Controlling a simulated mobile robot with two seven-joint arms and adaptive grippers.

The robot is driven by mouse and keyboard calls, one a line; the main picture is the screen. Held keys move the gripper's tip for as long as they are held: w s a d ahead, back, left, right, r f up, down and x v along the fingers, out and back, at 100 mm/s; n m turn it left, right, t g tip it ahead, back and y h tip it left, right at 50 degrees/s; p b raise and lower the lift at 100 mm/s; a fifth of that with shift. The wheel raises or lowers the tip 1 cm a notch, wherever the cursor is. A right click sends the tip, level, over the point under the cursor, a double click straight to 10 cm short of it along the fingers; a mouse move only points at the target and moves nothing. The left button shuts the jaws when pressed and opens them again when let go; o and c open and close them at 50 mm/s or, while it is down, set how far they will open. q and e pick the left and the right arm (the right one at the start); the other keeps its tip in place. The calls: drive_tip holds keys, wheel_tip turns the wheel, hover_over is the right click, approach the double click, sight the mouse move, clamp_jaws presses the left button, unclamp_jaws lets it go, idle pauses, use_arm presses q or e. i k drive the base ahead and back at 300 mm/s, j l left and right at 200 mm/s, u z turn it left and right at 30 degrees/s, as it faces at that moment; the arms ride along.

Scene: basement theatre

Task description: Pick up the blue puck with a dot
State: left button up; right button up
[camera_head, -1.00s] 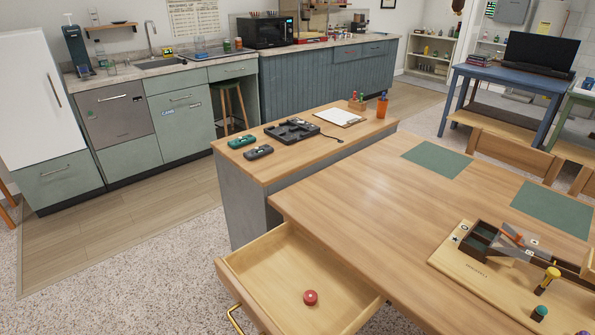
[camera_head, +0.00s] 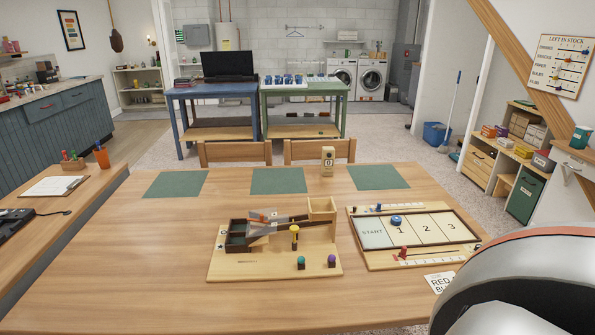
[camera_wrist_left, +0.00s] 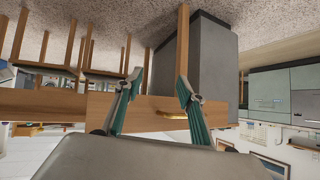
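A blue puck (camera_head: 396,221) lies on the game board (camera_head: 372,264) at the right of the table, near the line between the START and 1 fields. It is too small to make out a dot clearly. My left gripper (camera_wrist_left: 161,88) shows in the left wrist view with its two fingers spread and nothing between them; it is far from the puck, and a wooden drawer front with a brass handle shows behind it. My right gripper is not in view.
A wooden ramp toy (camera_head: 272,270) stands left of the board. A card (camera_head: 440,281) lies by the board's front right corner. A small block marked 0 (camera_head: 328,160) stands at the back. Green mats (camera_head: 278,181) line the far edge.

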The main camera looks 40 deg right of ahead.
sight(395, 221)
drive_tip(key=k+z, duration=0.15)
drive_tip(key=z, duration=0.25)
drive_tip(key=k+z, duration=0.1)
drive_tip(key=z, duration=0.25)
drive_tip(key=i+z, duration=0.1)
drive_tip(key=z, duration=0.3)
drive_tip(key=j+z, duration=0.1)
drive_tip(key=z, duration=0.3)
drive_tip(key=i+j+z, duration=0.1)
drive_tip(key=z, duration=1.1)
drive_tip(key=k+j+z, duration=0.15)
drive_tip(key=j+z, duration=0.2)
drive_tip(key=k+j+z, duration=0.15)
drive_tip(key=z, duration=0.2)
